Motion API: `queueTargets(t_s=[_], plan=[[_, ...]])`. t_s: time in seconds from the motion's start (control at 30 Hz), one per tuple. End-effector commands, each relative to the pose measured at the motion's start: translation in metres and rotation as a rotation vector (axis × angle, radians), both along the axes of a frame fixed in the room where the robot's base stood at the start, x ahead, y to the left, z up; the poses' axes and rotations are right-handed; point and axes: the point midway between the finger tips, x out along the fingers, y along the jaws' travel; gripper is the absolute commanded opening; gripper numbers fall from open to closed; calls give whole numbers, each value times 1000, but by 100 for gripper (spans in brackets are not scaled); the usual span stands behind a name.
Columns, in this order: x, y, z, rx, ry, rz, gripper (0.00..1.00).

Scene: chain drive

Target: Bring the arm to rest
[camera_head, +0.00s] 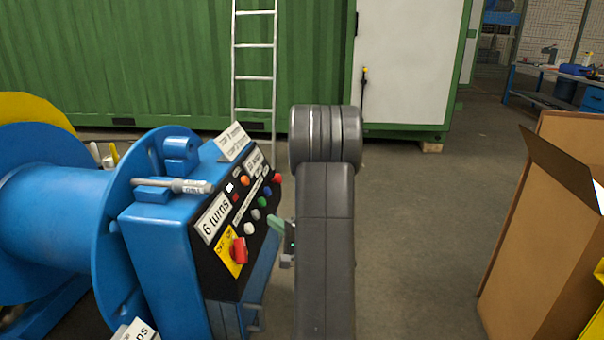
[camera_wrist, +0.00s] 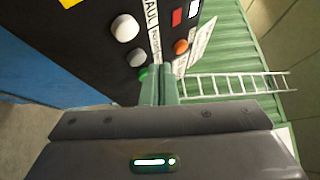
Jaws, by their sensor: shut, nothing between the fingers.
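My arm (camera_head: 325,230) stands raised in the middle of the head view, a dark grey link with a thick rounded joint on top. My gripper (camera_head: 274,224) shows partly beside it as pale green fingertips facing the control panel. In the wrist view my gripper (camera_wrist: 160,84) has its green fingers shut together with nothing between them. The fingertips are close to the panel's buttons and partly cover a green button (camera_wrist: 145,74). I cannot tell whether they touch the panel. The rest of the gripper is hidden behind the arm in the head view.
A blue winch drum (camera_head: 55,215) and its black control panel (camera_head: 222,262) with several buttons and a red switch (camera_head: 239,250) stand left. A cardboard box (camera_head: 535,240) is at right. A ladder (camera_head: 254,77) leans on the green container (camera_head: 180,60). The floor between is clear.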

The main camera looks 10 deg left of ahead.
Motion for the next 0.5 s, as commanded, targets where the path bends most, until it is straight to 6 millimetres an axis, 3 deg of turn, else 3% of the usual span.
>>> queueTargets(t_s=[0.07, 0.3, 0.5], plan=[[0, 8, -2, 0, 2, 2, 0], [-1, -25, 14, 0, 0, -3, 0], [-1, -40, 21, 1, 1, 0, 0]])
